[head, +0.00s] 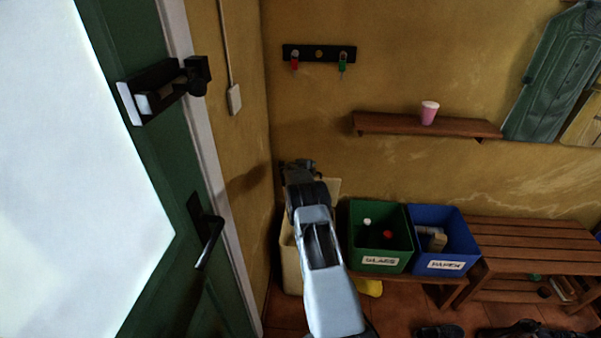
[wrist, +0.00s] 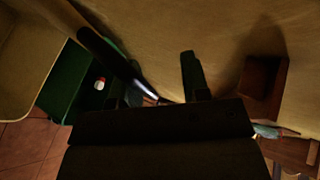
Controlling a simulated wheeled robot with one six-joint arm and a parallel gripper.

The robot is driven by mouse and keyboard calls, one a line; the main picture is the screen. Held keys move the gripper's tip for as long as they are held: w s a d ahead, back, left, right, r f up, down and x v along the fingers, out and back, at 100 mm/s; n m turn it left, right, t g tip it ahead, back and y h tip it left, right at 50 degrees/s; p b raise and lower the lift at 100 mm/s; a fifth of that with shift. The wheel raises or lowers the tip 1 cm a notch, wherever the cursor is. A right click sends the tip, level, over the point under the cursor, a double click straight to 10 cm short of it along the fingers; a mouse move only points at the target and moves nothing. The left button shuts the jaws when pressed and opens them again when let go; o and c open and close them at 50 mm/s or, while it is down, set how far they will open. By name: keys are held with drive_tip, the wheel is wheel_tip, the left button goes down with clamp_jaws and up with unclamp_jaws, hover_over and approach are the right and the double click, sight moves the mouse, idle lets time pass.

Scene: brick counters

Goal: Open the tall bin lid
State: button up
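The tall bin (head: 290,262) is cream and stands in the corner by the door, partly hidden behind my arm in the head view. A pale panel (head: 334,188), which looks like its lid, shows raised near the wall just right of my gripper (head: 298,167). In the wrist view a cream open-topped container (wrist: 25,65), likely the bin, is at upper left. My gripper's dark fingers (wrist: 160,80) stand apart there, with nothing clearly between them. A dark bar with a shiny end is by the left finger; whether it touches is unclear.
A green GLASS bin (head: 380,262) and a blue PAPER bin (head: 440,266) stand right of the tall bin, beside a wooden bench (head: 535,240). A wall shelf (head: 400,125) holds a pink cup (head: 429,112). The green door (head: 190,285) is at left.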

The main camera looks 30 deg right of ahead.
drive_tip(key=v, duration=1.2)
drive_tip(key=shift+r, duration=0.15)
